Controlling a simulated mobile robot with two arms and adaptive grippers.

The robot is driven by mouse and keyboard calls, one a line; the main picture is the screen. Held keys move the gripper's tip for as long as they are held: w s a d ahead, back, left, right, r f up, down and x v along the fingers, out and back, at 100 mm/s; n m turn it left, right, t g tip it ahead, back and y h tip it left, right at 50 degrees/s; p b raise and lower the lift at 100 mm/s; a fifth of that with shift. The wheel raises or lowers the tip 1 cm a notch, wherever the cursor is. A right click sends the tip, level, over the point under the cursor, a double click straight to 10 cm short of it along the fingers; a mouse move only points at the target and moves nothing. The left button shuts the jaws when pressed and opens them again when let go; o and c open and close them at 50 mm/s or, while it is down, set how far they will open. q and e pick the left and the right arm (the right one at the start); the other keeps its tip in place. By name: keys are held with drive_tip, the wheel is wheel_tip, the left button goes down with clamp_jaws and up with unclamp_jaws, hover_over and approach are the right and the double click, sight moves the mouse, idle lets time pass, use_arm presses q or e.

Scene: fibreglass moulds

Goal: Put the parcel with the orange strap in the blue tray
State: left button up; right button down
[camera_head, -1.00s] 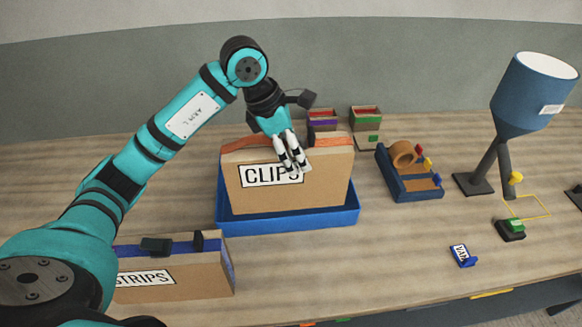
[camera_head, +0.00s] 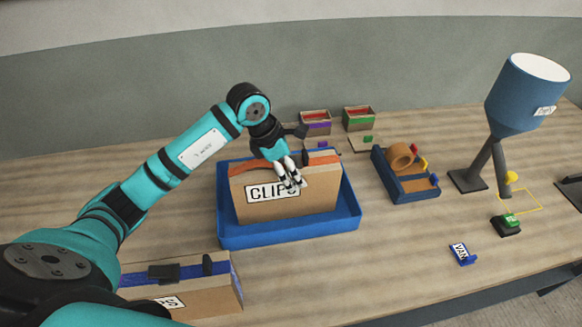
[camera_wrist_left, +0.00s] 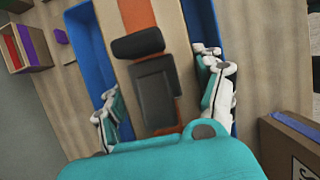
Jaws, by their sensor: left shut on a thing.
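The cardboard parcel with the orange strap (camera_head: 290,193), labelled CLIPS, stands upright inside the walls of the blue tray (camera_head: 290,234). Its lower edge is hidden by the tray's front wall, so I cannot tell whether it touches the floor. My left gripper (camera_head: 290,179) is shut on the parcel from above. In the left wrist view the orange strap (camera_wrist_left: 138,14) runs along the parcel's top, with a black handle (camera_wrist_left: 155,90) between my fingers (camera_wrist_left: 163,102). The tray's blue wall (camera_wrist_left: 92,50) shows beside the parcel. My right gripper is out of view.
A parcel with a blue strap (camera_head: 205,290) lies at the front left. Two small boxes (camera_head: 315,123) (camera_head: 359,118) stand behind the tray. A blue holder with a tape roll (camera_head: 405,188), a blue lamp (camera_head: 525,95) and a VAN tag (camera_head: 462,254) are to the right.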

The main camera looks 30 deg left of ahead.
use_arm(q)
drive_tip(key=shift+f, duration=0.35)
drive_tip(key=o, duration=1.8)
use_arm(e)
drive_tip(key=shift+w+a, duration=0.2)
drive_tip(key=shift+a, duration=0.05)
